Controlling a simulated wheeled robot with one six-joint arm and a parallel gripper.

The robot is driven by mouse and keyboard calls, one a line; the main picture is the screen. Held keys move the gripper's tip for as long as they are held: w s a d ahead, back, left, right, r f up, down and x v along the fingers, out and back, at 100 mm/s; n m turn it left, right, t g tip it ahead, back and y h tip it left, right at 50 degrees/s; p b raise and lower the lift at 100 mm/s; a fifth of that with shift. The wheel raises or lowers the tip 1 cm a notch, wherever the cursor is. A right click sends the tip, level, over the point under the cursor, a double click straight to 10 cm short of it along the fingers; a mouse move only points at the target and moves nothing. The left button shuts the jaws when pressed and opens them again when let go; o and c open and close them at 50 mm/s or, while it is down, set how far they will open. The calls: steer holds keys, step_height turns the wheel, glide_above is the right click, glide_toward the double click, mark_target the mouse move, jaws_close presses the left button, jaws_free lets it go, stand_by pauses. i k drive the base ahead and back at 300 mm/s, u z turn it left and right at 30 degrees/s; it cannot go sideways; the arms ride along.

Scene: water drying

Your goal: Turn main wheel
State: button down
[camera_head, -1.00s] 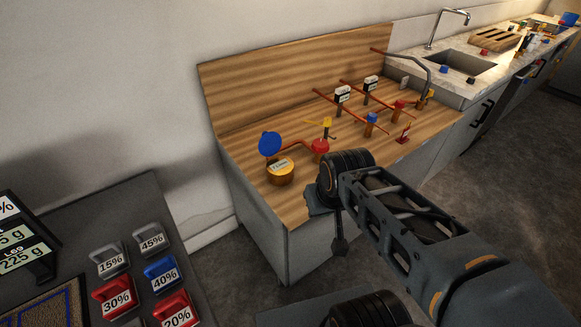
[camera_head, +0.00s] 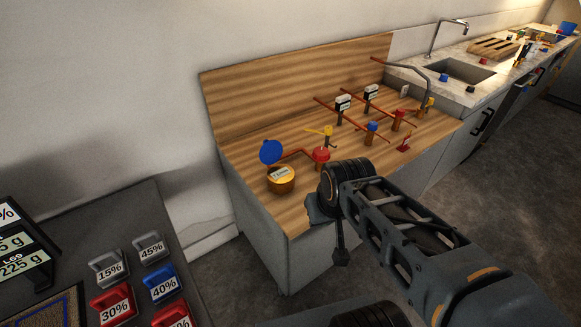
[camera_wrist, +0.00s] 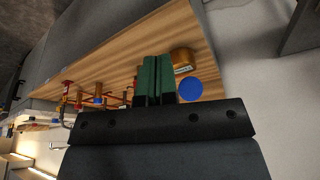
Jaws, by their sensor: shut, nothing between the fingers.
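On the wooden bench, a pipe assembly carries several coloured valve handles. A red round handle (camera_head: 321,155) sits beside the brass water meter (camera_head: 281,180), whose blue lid (camera_head: 271,152) stands open. A yellow handle (camera_head: 326,131), a blue one (camera_head: 372,127) and another red one (camera_head: 398,114) are farther back. I cannot tell which is the main wheel. In the wrist view, my gripper (camera_wrist: 155,62) has its green fingers shut and empty, with the meter (camera_wrist: 182,58) and its blue lid (camera_wrist: 190,90) just to their right. In the head view, my arm's end is at the bench's front edge.
A grey table (camera_head: 178,240) with labelled weights and a scale display (camera_head: 18,240) is at the lower left. A wooden backboard (camera_head: 290,85) stands behind the pipes. A sink counter (camera_head: 440,85) continues to the right. The bench's front left corner is bare.

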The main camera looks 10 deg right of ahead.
mark_target(320, 154)
steer(key=k, duration=0.55)
steer(key=z, duration=0.7)
steer(key=i, duration=1.15)
steer(key=u, duration=0.7)
